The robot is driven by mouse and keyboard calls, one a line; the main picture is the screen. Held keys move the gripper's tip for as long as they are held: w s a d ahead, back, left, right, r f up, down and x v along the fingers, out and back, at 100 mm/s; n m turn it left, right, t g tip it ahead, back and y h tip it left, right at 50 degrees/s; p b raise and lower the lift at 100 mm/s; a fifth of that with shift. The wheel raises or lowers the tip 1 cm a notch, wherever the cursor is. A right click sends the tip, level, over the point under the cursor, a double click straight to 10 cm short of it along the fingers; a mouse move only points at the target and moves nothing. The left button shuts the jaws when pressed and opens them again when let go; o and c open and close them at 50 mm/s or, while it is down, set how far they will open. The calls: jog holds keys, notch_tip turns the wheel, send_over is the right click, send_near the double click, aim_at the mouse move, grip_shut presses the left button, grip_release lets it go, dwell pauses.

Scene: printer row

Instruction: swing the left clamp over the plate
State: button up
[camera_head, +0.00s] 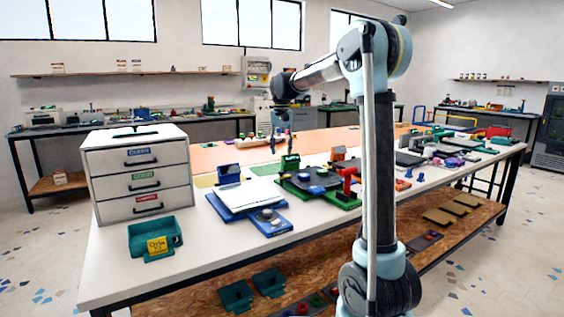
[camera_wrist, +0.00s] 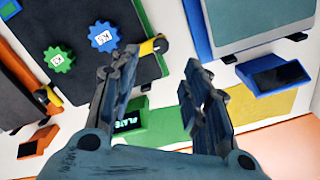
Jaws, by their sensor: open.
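My gripper (camera_head: 281,143) hangs open and empty over the far side of the table, behind the green printer (camera_head: 340,201). In the wrist view its two fingers (camera_wrist: 160,92) stand apart. Beyond them lies the dark plate (camera_wrist: 95,28) with a blue gear (camera_wrist: 104,37) and a green gear (camera_wrist: 58,60) on it. A yellow and black clamp (camera_wrist: 153,47) sits at the plate's right edge in this view, just beyond the fingers and apart from them. I cannot tell how either clamp is latched.
A green display box (camera_wrist: 130,121) stands close below the fingers. The blue printer (camera_head: 229,213) with a light plate stands left of the green one, and a drawer unit (camera_head: 138,172) farther left. An orange-framed device (camera_wrist: 38,143) is on the other side.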

jog(key=shift+r, duration=1.55)
jog(key=s+d+f+t, duration=0.1)
jog(key=s+d+f, duration=0.2)
jog(key=s+d, duration=0.65)
jog(key=s+d+f, duration=0.4)
jog(key=s+d, duration=0.3)
jog(key=s, duration=0.5)
jog(key=s+d+f, duration=0.3)
jog(key=s+f, duration=0.6)
jog(key=s+d+f+t, duration=0.1)
jog(key=s+d+f, duration=0.3)
jog(key=s+f, duration=0.6)
jog(key=shift+d, duration=0.25)
jog(key=shift+s, duration=0.1)
